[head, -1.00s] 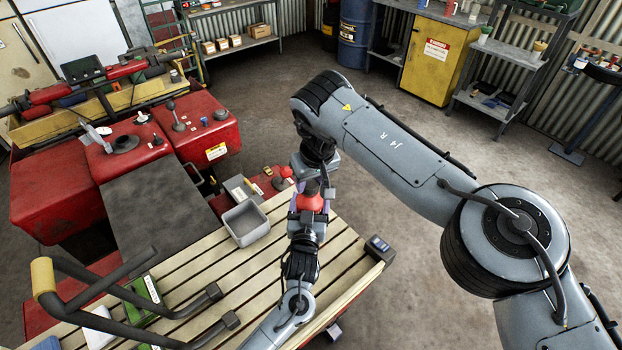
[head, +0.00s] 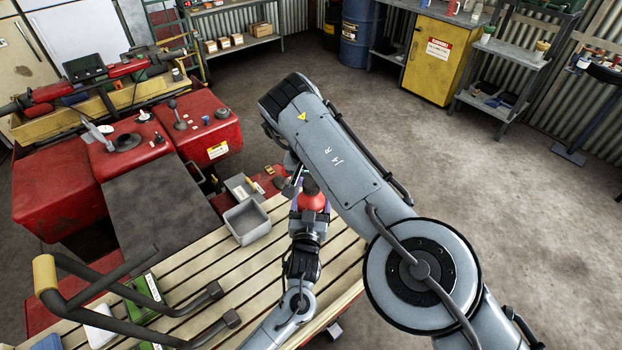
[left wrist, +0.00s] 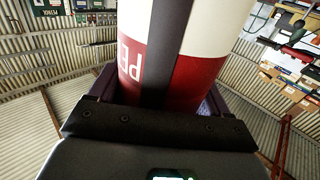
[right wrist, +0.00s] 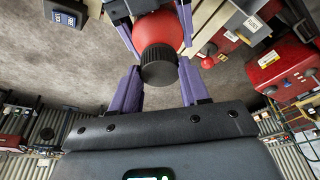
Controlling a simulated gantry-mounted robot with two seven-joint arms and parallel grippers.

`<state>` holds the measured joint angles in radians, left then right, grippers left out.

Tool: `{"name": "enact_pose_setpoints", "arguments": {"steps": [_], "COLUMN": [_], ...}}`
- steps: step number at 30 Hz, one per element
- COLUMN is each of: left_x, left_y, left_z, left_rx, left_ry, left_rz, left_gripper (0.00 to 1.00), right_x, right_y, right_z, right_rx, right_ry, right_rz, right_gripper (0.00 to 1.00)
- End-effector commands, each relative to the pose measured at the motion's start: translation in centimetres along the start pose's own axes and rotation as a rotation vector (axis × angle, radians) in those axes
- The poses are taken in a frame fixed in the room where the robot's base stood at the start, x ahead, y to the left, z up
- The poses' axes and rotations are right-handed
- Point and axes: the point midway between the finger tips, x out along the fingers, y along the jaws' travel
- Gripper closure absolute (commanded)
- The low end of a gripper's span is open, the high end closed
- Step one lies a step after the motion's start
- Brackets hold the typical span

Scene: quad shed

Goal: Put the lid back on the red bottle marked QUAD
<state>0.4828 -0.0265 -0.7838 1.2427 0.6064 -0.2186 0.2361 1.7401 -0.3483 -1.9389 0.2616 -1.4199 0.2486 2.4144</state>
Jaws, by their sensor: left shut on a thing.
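The red bottle (head: 312,202) is held above the slatted bench by my left gripper (head: 305,222), which is shut on it. Its red and cream body with partial white letters fills the left wrist view (left wrist: 195,80); the QUAD mark cannot be read. A dark ribbed lid (right wrist: 159,68) sits over the bottle's top, as the right wrist view shows; it also shows in the head view (head: 311,186). My right gripper (right wrist: 159,80) is open, its purple fingers on either side of the lid. Whether they touch it is unclear. My right forearm hides part of that hand in the head view.
The slatted bench (head: 205,262) carries a grey open bin (head: 246,222). A bent black handlebar (head: 110,285) with a yellow grip crosses the front left. A red quad (head: 130,145) stands behind. Open floor lies to the right.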

Motion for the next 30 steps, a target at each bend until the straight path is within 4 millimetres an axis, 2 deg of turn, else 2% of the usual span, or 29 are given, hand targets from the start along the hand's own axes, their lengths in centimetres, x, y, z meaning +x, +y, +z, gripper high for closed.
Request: {"name": "enact_pose_setpoints", "arguments": {"steps": [1,4,5,14,24,30], "left_x": [0.0,0.0,0.0,0.0,0.0,0.0], "left_y": [0.0,0.0,0.0,0.0,0.0,-0.1], "left_z": [0.0,0.0,0.0,0.0,0.1,0.1], "left_rx": [0.000,0.000,0.000,0.000,0.001,0.001], "left_ry": [-0.001,-0.001,-0.001,-0.001,-0.001,-0.001], "left_rz": [0.000,-0.001,-0.001,-0.001,-0.001,-0.001], "left_gripper": [1.00,1.00,1.00,1.00,1.00,1.00], "right_x": [0.0,-0.1,-0.1,-0.3,-3.8,-4.5], "right_y": [0.0,0.0,0.0,-0.1,-0.1,0.0], "right_z": [0.0,0.0,0.0,-0.1,-1.1,-1.2], "right_rx": [0.000,-0.001,-0.001,-0.003,-0.005,-0.003], "right_ry": [0.000,0.000,0.000,0.002,0.006,0.001], "right_rz": [0.000,-0.001,-0.001,-0.001,0.000,0.000], "right_gripper": [0.47,0.31,0.30,0.30,0.30,0.30]}}
